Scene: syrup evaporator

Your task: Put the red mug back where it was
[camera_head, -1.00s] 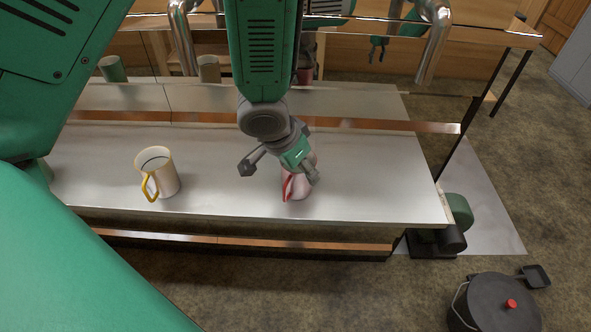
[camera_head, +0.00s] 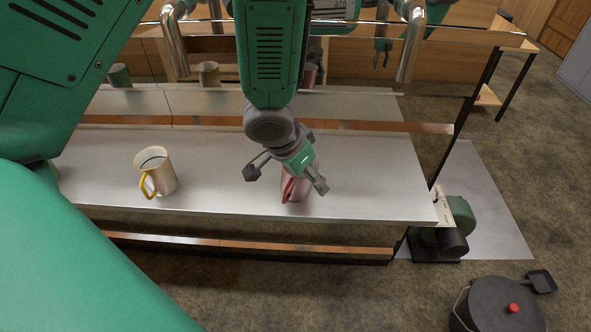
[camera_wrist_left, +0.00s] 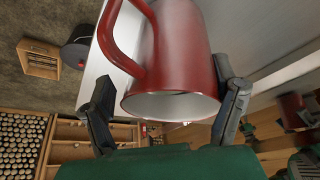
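The red mug (camera_head: 295,189) is on the steel surface, partly hidden behind my left gripper (camera_head: 287,180). Its handle faces the front left. In the left wrist view the mug (camera_wrist_left: 178,55) shows its open rim towards the camera, with the handle on the left. My left gripper (camera_wrist_left: 165,108) has its fingers spread, one on each side of the mug. The left finger is apart from the mug's body; the right one is very close to its wall, and I cannot tell if they touch. My right gripper does not show directly.
A cream mug with a yellow handle (camera_head: 156,172) stands to the left on the steel surface (camera_head: 220,180). The shiny back shows reflections of mugs. A green motor (camera_head: 455,222) sits by the right end. A black lidded pot (camera_head: 500,306) is on the floor at lower right.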

